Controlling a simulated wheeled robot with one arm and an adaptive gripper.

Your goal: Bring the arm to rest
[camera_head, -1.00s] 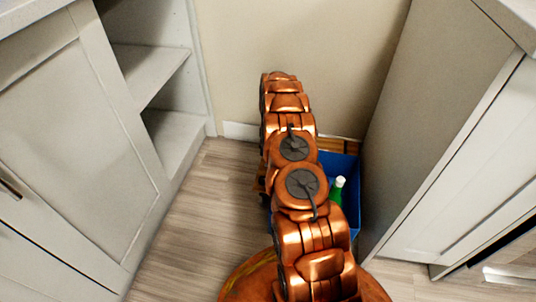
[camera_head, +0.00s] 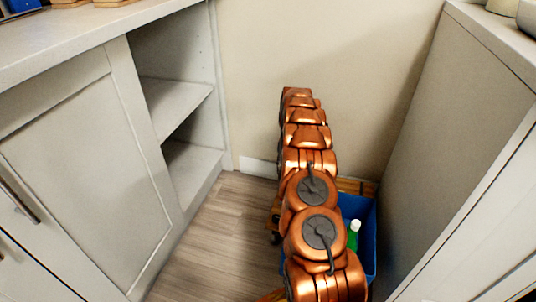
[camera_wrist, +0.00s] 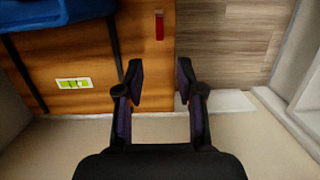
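My arm (camera_head: 312,187) stretches forward from the bottom of the head view toward the wall, its copper links in a nearly straight line. My gripper (camera_wrist: 160,82) shows in the wrist view with its two dark fingers apart and nothing between them. The fingers are over the edge between a wooden board and the floor, near the wall. In the head view the gripper itself is hidden behind the arm.
A blue bin (camera_head: 368,240) holding a green bottle with a white cap (camera_head: 353,235) is right of the arm. White cabinets (camera_head: 90,165) stand left, with open shelves (camera_head: 175,105). A grey cabinet side (camera_head: 460,150) is close on the right. Wooden floor (camera_head: 225,235) is clear at left.

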